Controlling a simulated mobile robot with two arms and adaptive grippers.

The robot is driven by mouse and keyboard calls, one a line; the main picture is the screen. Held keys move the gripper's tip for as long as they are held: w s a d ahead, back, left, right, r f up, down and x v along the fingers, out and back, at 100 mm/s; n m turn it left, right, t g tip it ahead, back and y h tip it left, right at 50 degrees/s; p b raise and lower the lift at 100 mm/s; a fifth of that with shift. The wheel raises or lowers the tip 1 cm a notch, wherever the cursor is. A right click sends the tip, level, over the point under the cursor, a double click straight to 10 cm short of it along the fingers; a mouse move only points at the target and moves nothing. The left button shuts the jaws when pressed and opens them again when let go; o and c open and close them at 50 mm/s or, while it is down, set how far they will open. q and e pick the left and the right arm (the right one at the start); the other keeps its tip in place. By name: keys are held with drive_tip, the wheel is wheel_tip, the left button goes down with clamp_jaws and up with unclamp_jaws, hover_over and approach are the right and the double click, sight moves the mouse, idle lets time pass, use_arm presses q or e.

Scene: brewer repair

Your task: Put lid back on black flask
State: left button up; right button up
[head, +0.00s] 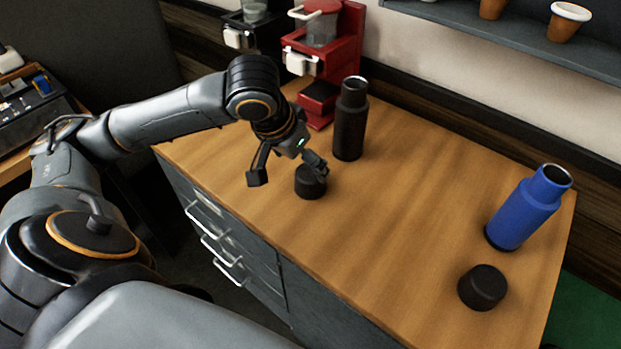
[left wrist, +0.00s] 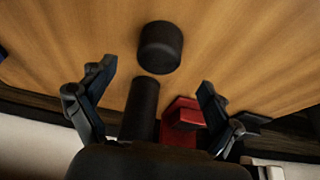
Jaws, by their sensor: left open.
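The black flask (head: 350,125) stands upright and open-topped on the wooden counter, in front of the red brewer. It also shows in the left wrist view (left wrist: 141,108). A black lid (head: 310,182) lies on the counter nearer the front edge than the flask, and shows in the left wrist view (left wrist: 160,47) beyond my fingertips. My left gripper (head: 287,170) is open and empty, above the counter beside this lid; in the left wrist view its fingers (left wrist: 156,78) are spread wide. Whether a finger touches the lid I cannot tell. My right gripper is not in view.
A blue flask (head: 527,207) stands open at the right, with another dark lid (head: 483,287) in front of it. The red brewer (head: 325,55) is at the back left. A shelf with cups (head: 565,22) hangs at upper right. The counter (head: 420,190) is clear in the middle.

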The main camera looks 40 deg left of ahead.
sight(309, 172)
use_arm(q)
drive_tip(key=shift+x, duration=3.5)
drive_tip(key=shift+w+r, duration=0.15)
drive_tip(key=shift+w, duration=0.05)
drive_tip(key=c, duration=1.2)
